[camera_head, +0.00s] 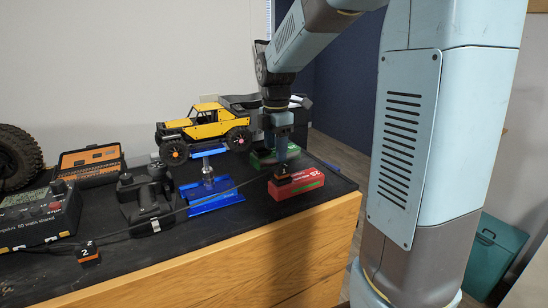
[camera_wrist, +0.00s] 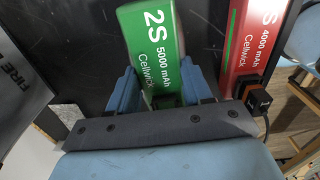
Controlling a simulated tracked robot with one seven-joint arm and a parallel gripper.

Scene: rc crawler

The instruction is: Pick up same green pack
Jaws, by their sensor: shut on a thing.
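The green pack (camera_wrist: 153,45), marked 2S 5000 mAh Cellwick, lies on the dark bench top between the two blue fingers of my gripper (camera_wrist: 158,92) in the wrist view. The fingers are shut on its near end. In the head view my gripper (camera_head: 281,150) points down at the bench's right end.
A red pack (camera_head: 297,184) lies close by, nearer the front edge; in the wrist view it (camera_wrist: 247,40) is right of the green one, with a small black-and-orange plug at its end. A yellow crawler (camera_head: 205,128) on a blue stand, a charger (camera_head: 40,214) and a cable lie left.

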